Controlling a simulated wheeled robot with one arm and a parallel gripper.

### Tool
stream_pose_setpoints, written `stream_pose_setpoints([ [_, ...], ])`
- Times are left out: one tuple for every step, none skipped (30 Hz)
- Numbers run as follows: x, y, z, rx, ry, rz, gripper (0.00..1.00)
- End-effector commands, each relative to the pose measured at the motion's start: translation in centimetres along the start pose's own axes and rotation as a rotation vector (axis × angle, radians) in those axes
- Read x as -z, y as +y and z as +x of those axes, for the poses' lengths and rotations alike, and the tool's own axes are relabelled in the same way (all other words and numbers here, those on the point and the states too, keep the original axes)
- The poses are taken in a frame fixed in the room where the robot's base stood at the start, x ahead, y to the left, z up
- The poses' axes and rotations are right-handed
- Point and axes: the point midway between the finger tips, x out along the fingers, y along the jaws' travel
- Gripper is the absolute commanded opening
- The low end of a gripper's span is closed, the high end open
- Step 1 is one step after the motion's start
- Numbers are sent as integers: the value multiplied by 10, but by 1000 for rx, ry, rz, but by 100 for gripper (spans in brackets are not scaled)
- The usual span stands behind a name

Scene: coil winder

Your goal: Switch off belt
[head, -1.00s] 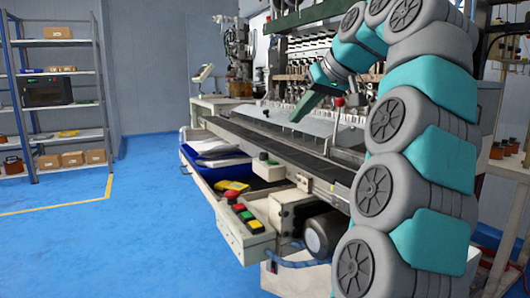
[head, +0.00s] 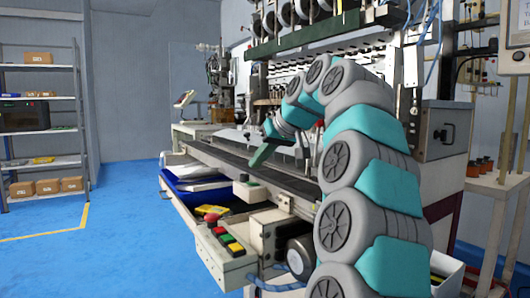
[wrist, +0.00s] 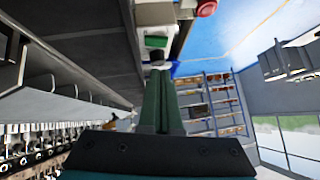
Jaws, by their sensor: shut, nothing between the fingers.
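The dark belt (head: 225,160) runs along the front of the machine. A small pale box with a green button (head: 247,181) sits at the belt's near edge. It also shows in the wrist view, the green button (wrist: 155,42) just beyond my fingertips. A control panel (head: 212,254) below carries a red mushroom button (head: 214,220) and a row of red, yellow and green buttons (head: 231,242). The red mushroom button also shows in the wrist view (wrist: 206,8). My gripper (head: 256,164) is shut and empty, pointing down above the small box; contact does not show.
Blue trays with bags (head: 190,183) hang under the belt. The machine's bar and spindles (head: 310,35) rise behind my arm. A shelf with boxes (head: 40,130) stands at the left. The blue floor (head: 120,190) at the left is clear.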

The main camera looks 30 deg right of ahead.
Motion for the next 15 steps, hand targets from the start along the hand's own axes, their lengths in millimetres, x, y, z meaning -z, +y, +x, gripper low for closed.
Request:
stream_pose_setpoints([
  [-3, 0, 0, 1, 0, 0, 0],
  [-4, 0, 2, 0, 1, 1, 0],
  [-6, 0, 4, -1, 2, 1, 0],
  [-8, 0, 6, 0, 0, 1, 0],
  [-10, 0, 8, 0, -1, 1, 0],
  [-12, 0, 10, 0, -1, 1, 0],
  [-13, 0, 11, 0, -1, 0, 0],
  [-14, 0, 12, 0, 0, 1, 0],
  [-16, 0, 14, 0, 0, 1, 0],
  [-17, 0, 16, 0, 1, 1, 0],
  [-18, 0, 17, 0, 1, 1, 0],
  [-20, 0, 18, 0, 2, 0, 0],
  [-21, 0, 19, 0, 2, 0, 0],
  [-22, 0, 20, 0, 2, 0, 0],
  [-22, 0, 20, 0, 2, 0, 0],
])
